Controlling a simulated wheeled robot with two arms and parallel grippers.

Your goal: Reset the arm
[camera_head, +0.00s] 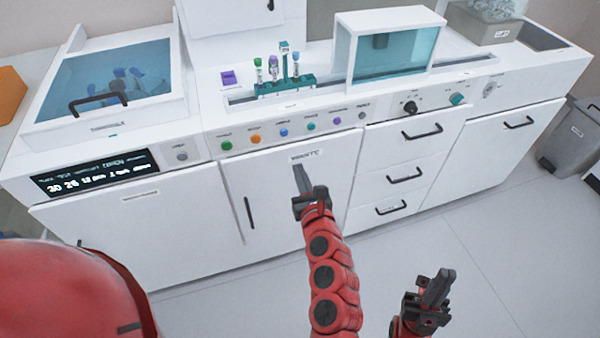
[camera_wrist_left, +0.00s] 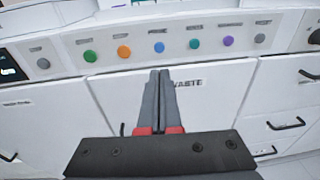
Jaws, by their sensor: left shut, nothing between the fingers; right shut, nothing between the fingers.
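My left gripper (camera_head: 302,180) is in the middle of the head view, in front of the white cabinet door below the row of coloured buttons. Its fingers are shut and empty. In the left wrist view the same gripper (camera_wrist_left: 164,75) shows its two grey fingers pressed together, with a white door marked "WASTE" (camera_wrist_left: 205,100) behind them. My right gripper (camera_head: 442,283) is at the lower right of the head view, over the floor. Its fingers are together with nothing between them.
A teal rack (camera_head: 287,85) with several capped tubes stands on the white counter, beside a glass-sided box (camera_head: 392,48). A blue-lidded unit (camera_head: 105,85) is at left. A grey bin (camera_head: 575,135) stands at far right. The floor (camera_head: 490,225) is clear.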

